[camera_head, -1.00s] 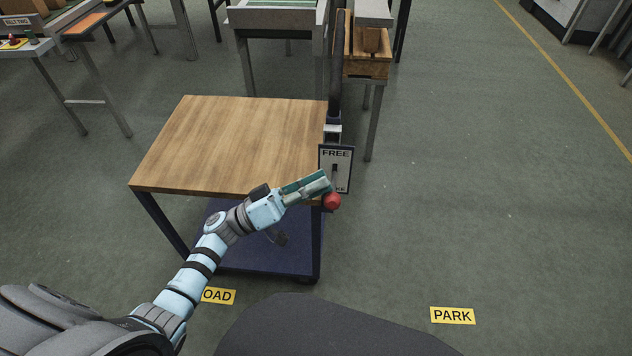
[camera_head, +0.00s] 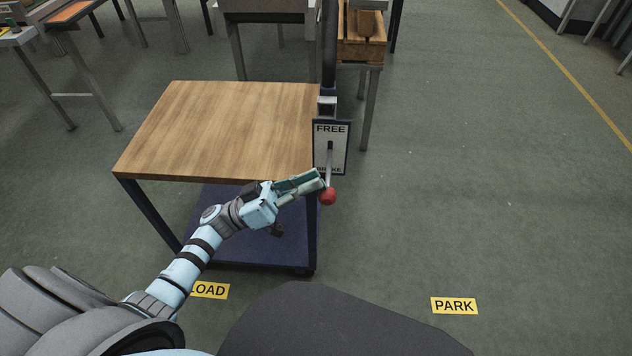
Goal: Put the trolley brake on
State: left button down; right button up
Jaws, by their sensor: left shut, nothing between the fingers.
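The trolley (camera_head: 220,125) has a wooden top, dark legs and a blue lower shelf (camera_head: 262,235). A brake plate (camera_head: 341,133) at its right front corner reads "FREE" at the top; lettering lower down is partly hidden by the lever. The grey brake lever (camera_head: 330,165) points down across the plate and ends in a red knob (camera_head: 327,197) below the plate's lower edge. My left gripper (camera_head: 322,179) is shut and empty. Its tips are at the lever just above the knob; I cannot tell whether they touch. My right gripper is not in view.
A yellow "PARK" label (camera_head: 454,306) lies on the floor at right, and a "LOAD" label (camera_head: 209,290) lies partly hidden at left. A bench with a wooden box (camera_head: 361,48) stands behind the trolley. The floor on the right is open.

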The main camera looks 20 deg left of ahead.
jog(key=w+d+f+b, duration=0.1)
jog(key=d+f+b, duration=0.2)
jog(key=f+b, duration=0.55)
pick_arm(q)
notch_tip(320, 180, down, 8)
jog(key=m+g+h+b, duration=0.2)
jog(key=m+g, duration=0.5)
jog(key=m, duration=0.4)
jog(key=shift+s+r+h+b, duration=0.15)
jog(key=shift+h+b, duration=0.15)
jog(key=shift+b, duration=0.5)
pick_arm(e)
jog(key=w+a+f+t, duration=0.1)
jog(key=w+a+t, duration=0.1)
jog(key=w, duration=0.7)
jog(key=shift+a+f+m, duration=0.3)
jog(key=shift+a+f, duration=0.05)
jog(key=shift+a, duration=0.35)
